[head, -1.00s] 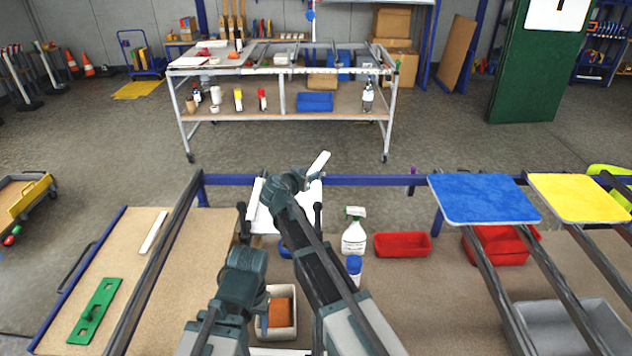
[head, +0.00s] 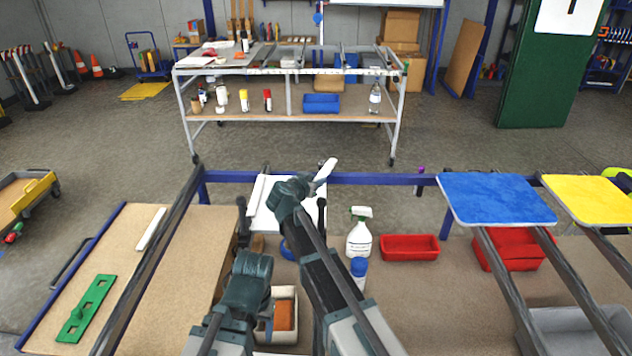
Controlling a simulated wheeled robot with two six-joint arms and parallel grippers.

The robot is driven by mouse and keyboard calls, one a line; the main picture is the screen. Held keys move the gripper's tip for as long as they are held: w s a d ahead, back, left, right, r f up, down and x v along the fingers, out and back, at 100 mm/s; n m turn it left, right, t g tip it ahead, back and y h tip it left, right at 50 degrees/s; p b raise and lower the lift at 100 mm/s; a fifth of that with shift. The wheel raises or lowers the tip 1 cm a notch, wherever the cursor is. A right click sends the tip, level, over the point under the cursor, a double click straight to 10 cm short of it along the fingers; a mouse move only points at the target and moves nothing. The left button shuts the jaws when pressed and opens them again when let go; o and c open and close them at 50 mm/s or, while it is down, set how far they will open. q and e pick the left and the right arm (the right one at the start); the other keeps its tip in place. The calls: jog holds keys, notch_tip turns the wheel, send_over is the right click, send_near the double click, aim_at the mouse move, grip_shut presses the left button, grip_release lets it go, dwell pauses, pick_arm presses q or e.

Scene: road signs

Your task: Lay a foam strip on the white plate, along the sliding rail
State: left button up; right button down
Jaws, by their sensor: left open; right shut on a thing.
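The white plate (head: 285,222) lies behind my arms, partly hidden by my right gripper. A white foam strip (head: 257,195) lies along its left edge. My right gripper (head: 314,187) is shut on another white foam strip (head: 326,171), held tilted near the plate's far right corner; whether it touches the plate I cannot tell. My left gripper (head: 251,264) is open, nearer to me and below the plate; its fingertips are hard to make out. A third white strip (head: 151,229) lies on the tan board at the left. I cannot clearly tell the sliding rail from the other dark bars.
A spray bottle (head: 360,235) and a blue-capped bottle (head: 358,270) stand right of the plate, beside a red bin (head: 409,247). Blue (head: 495,199) and yellow (head: 590,203) panels rest on rails at right. A green float (head: 87,308) lies at left.

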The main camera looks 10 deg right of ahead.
jog(key=shift+f+b, duration=3)
jog(key=shift+f, duration=0.2)
jog(key=shift+f+b, duration=0.55)
jog(key=c, duration=0.5)
grip_release()
